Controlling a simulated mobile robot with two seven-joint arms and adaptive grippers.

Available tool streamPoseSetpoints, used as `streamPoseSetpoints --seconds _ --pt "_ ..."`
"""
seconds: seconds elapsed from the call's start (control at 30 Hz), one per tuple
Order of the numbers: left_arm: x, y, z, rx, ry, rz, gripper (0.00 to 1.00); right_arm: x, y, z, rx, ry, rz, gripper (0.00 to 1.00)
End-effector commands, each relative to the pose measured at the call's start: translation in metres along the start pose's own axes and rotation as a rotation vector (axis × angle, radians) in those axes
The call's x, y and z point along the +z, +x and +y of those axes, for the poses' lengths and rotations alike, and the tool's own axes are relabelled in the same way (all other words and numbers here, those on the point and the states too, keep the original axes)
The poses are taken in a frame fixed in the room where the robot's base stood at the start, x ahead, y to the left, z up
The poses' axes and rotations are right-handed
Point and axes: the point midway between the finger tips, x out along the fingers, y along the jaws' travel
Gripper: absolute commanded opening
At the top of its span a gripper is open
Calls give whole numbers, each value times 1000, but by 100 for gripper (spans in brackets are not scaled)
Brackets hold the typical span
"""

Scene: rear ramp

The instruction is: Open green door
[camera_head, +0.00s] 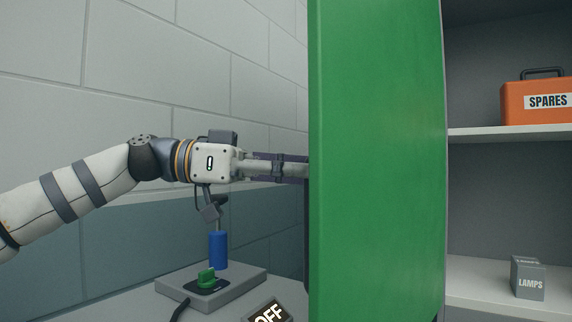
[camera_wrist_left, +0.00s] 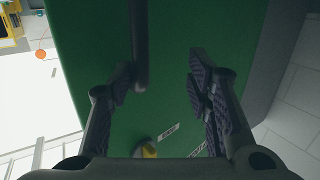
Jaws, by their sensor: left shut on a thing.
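The green door (camera_head: 378,160) stands swung open in the head view, its flat face filling the middle, with shelves visible to its right. My left gripper (camera_head: 300,171) comes in from the left, and its fingertips are hidden behind the door's left edge. In the left wrist view the green door (camera_wrist_left: 165,25) fills the background, and a dark bar handle (camera_wrist_left: 140,45) runs down it close to the left finger. My left gripper (camera_wrist_left: 163,85) is shut on the handle, though the exact contact is hard to see. My right gripper is not in view.
An orange SPARES box (camera_head: 540,100) and a grey LAMPS box (camera_head: 528,278) stand on the shelves at right. A block wall lies behind my arm.

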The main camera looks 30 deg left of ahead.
Motion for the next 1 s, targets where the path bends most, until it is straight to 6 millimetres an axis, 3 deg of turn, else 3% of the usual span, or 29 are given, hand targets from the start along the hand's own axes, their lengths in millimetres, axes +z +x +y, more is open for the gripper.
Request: streamPoseSetpoints --seconds 0.03,0.2,1.0 --pt "-14 -13 -9 -30 -1 36 33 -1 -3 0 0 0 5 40" --pt "-12 -20 -15 -30 -1 36 33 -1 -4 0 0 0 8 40" --pt "-3 -15 -15 -19 -3 16 33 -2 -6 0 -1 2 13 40"
